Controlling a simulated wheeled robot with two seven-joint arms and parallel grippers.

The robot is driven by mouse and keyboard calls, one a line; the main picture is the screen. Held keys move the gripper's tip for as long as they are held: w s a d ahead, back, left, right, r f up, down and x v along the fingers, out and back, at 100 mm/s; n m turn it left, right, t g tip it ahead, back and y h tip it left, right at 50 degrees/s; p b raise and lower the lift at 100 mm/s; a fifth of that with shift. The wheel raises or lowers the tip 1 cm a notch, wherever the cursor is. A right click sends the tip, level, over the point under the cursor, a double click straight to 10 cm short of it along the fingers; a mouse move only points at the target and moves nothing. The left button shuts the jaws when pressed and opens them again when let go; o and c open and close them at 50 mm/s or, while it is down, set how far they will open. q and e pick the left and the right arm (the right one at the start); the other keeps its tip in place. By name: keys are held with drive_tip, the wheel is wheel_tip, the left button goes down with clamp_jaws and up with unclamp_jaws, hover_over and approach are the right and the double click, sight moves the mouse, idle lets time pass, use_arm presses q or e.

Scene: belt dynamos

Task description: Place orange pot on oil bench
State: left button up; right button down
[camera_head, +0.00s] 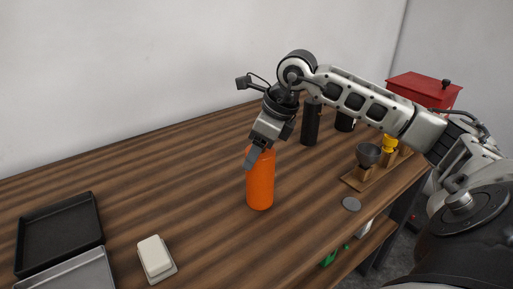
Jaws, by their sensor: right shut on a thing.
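An orange pot (260,185), a tall cylinder, stands upright on the brown striped wooden bench (190,185), near its middle. I cannot tell whether its base touches the wood. My right gripper (254,155) comes down from above and is shut on the top of the orange pot. The fingers hide part of the pot's upper left edge. My left gripper is not in view.
A white block on a small tray (156,257) and a black tray (60,232) with a grey one lie at left. Behind is a red box (423,88).

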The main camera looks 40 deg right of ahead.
drive_tip(key=shift+f, duration=0.1)
drive_tip(key=shift+c, duration=2.1)
unclamp_jaws()
drive_tip(key=v, duration=1.2)
drive_tip(key=shift+s, duration=0.1)
